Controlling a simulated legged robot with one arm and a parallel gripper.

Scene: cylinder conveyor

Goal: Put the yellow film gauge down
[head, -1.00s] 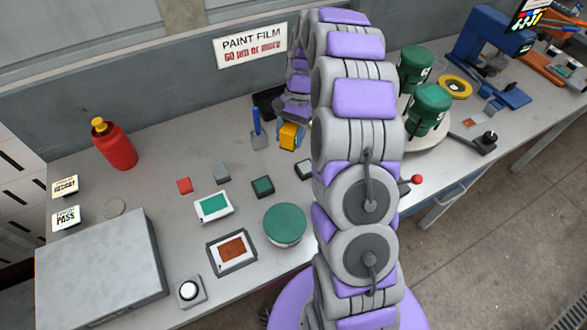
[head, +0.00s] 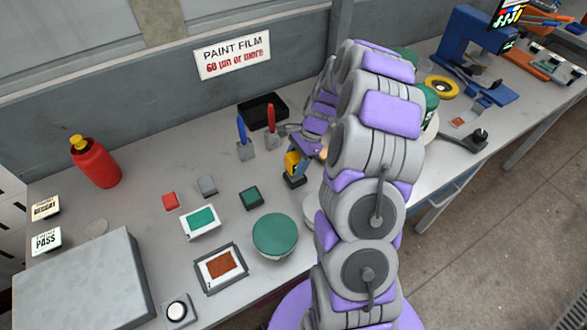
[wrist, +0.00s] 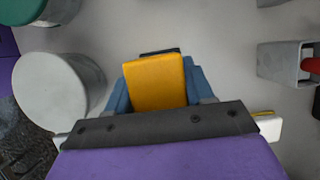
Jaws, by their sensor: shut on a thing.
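The yellow film gauge (head: 291,162) is in my gripper (head: 296,164), low over the table near the middle of the head view. In the wrist view the gauge (wrist: 155,80) sits between the two blue fingers of my gripper (wrist: 160,84), which are shut on its sides. A small dark block (head: 294,181) is directly below the gauge in the head view. A dark edge (wrist: 159,52) shows just past the gauge in the wrist view. I cannot tell whether the gauge touches the block.
A blue-handled tool (head: 242,138) and a red-handled tool (head: 271,125) stand behind, near a black tray (head: 263,108). A pale cylinder (wrist: 52,92) is close beside the gripper.

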